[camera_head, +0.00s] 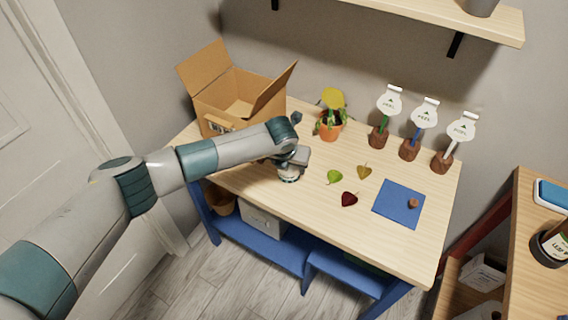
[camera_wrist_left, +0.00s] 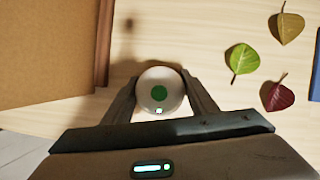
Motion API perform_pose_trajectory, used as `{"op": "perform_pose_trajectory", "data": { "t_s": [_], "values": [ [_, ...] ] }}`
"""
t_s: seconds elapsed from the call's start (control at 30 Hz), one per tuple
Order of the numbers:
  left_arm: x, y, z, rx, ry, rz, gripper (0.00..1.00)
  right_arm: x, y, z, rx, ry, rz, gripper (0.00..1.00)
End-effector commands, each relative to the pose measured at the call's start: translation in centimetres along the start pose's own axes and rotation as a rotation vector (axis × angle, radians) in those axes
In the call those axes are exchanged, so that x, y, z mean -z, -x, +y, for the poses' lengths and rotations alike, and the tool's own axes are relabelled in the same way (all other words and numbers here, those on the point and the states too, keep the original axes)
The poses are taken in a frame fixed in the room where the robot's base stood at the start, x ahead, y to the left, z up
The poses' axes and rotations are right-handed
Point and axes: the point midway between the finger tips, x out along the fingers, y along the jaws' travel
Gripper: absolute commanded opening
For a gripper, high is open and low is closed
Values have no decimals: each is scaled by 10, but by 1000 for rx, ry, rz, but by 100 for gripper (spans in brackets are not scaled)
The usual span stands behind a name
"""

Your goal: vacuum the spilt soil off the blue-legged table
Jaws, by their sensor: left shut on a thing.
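The blue-legged table (camera_head: 330,226) has a pale wooden top and fills the middle of the head view. My left gripper (camera_head: 291,170) is over the left part of the tabletop, right of the cardboard box. It is shut on a small round white vacuum (camera_head: 289,177). In the left wrist view the vacuum (camera_wrist_left: 160,92) shows a green disc and a small green light between the two fingers of my left gripper (camera_wrist_left: 160,88). Whether it touches the tabletop I cannot tell. I cannot make out spilt soil for sure. My right gripper is not in view.
An open cardboard box (camera_head: 238,96) stands back left. A potted plant (camera_head: 330,124) and several labelled stakes (camera_head: 415,128) line the back.

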Motion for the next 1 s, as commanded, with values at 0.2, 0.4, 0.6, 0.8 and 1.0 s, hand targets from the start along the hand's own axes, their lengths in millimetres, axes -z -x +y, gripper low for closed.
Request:
{"op": "perform_pose_trajectory", "data": {
  "t_s": [0.2, 0.4, 0.6, 0.8, 1.0],
  "values": [
    [6, -2, -8, 1, 0, 8, 31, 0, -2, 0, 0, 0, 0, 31],
    [7, -3, -8, 2, 0, 9, 31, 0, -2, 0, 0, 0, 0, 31],
    [9, -4, -12, 3, -1, 11, 31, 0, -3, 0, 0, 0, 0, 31],
    [12, -2, -26, 5, -2, 11, 31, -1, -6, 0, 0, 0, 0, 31],
    [15, 0, -39, 4, -2, 11, 31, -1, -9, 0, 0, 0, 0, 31]
  ]
}}
